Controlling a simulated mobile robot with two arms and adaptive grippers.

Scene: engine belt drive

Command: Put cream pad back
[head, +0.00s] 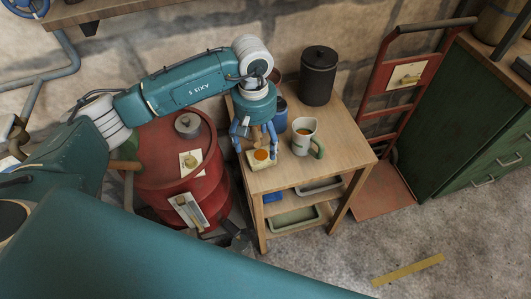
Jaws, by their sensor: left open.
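A small cream pad (262,163) with an orange round mark on top lies at the front left edge of the wooden table (335,149). My left gripper (255,149) points down right over the pad, with its blue fingers apart. One finger is on the left of the pad and one on its far right side. I cannot tell whether the fingers touch it. The gripper partly hides the pad's back edge. My right gripper is not in view.
A cream mug (304,137) with a green handle stands close to the right of the gripper. A black canister (318,75) and a blue container (280,115) stand behind. A red drum (178,160) is left of the table, and a red hand truck (384,95) is right.

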